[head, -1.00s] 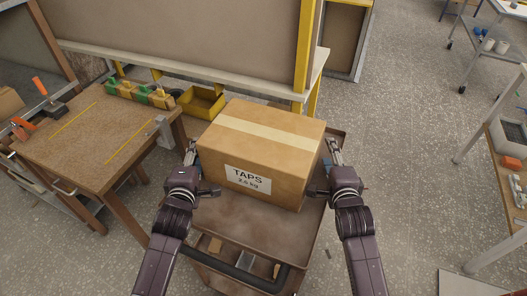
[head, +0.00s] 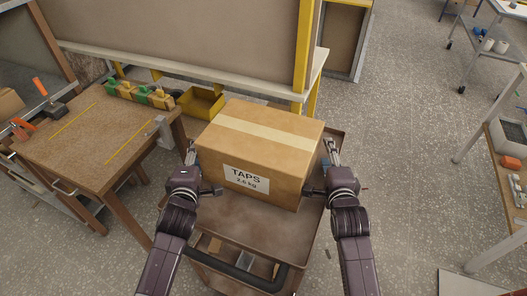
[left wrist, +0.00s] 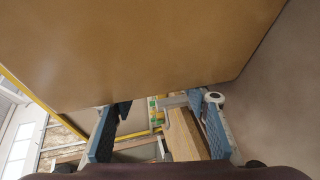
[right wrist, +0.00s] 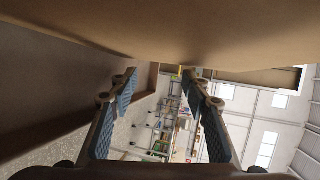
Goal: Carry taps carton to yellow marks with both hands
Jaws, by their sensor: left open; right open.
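The taps carton (head: 262,146) is a brown box with a pale tape strip and a white "TAPS" label. It rests on the top of a brown cart (head: 250,222). My left gripper (head: 193,160) is open beside the carton's left side, and my right gripper (head: 331,155) is open beside its right side. The carton's face (left wrist: 150,50) fills the upper left wrist view, above the spread fingers. It also spans the top of the right wrist view (right wrist: 190,30). Whether either gripper touches it cannot be told. Two yellow marks (head: 74,124) (head: 130,141) lie on the workbench at left.
A yellow bin (head: 203,103) sits behind the cart. A yellow post (head: 304,50) stands behind the carton.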

